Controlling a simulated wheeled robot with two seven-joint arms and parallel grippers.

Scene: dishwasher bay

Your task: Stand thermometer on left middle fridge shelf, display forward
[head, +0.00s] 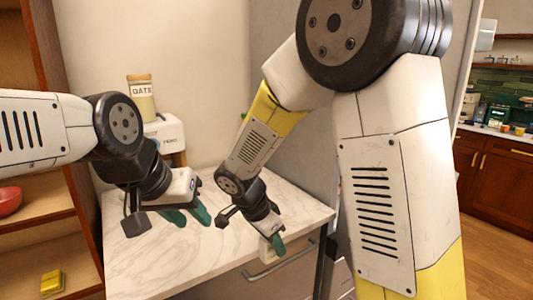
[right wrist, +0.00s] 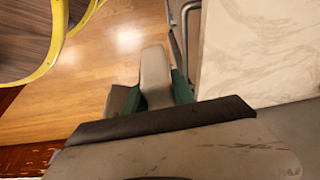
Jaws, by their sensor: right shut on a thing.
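My right gripper (head: 272,246) is low over the front edge of the marble counter, its green fingers shut on a small pale object (head: 265,250). In the right wrist view the pale, smooth slab, apparently the thermometer (right wrist: 155,75), sticks out between the green fingers (right wrist: 157,95). No display shows on the side I see. My left gripper (head: 187,216) hangs over the left part of the counter, its green fingers apart with nothing between them. I cannot make out any fridge shelf in either view.
The marble counter (head: 150,255) is mostly bare, with a drawer handle (head: 280,262) below its front edge. A date jar (head: 140,100) stands on a white box (head: 165,132) at the back. Wooden shelves at left hold a red bowl (head: 9,199) and a yellow item (head: 52,283).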

